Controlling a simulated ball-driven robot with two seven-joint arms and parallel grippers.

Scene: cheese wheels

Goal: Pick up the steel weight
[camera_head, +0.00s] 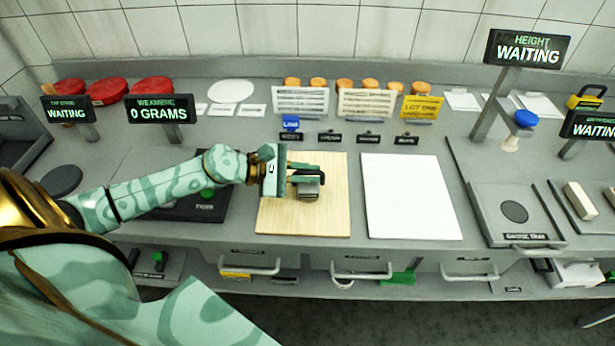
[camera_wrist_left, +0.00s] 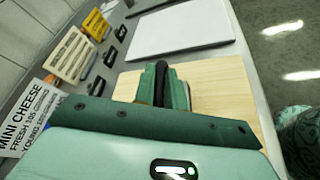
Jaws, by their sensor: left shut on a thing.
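The steel weight (camera_head: 308,193) shows in the head view as a small grey block with a dark top, at the wooden board's upper middle. My left gripper (camera_head: 308,177) reaches in from the left and is shut on it. The fingers hide part of the weight. I cannot tell whether the weight touches the board. In the left wrist view, the green fingers of my left gripper (camera_wrist_left: 160,84) close around a dark upright part, and the weight's body is mostly hidden. My right gripper is not in view.
The wooden board (camera_head: 325,222) lies beside a white board (camera_head: 408,197). A dark scale (camera_head: 190,208) sits left, under my left arm. Sign cards (camera_head: 300,100) and small black labels stand behind. A gauge tray (camera_head: 510,232) is at the right. Drawer handles line the front edge.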

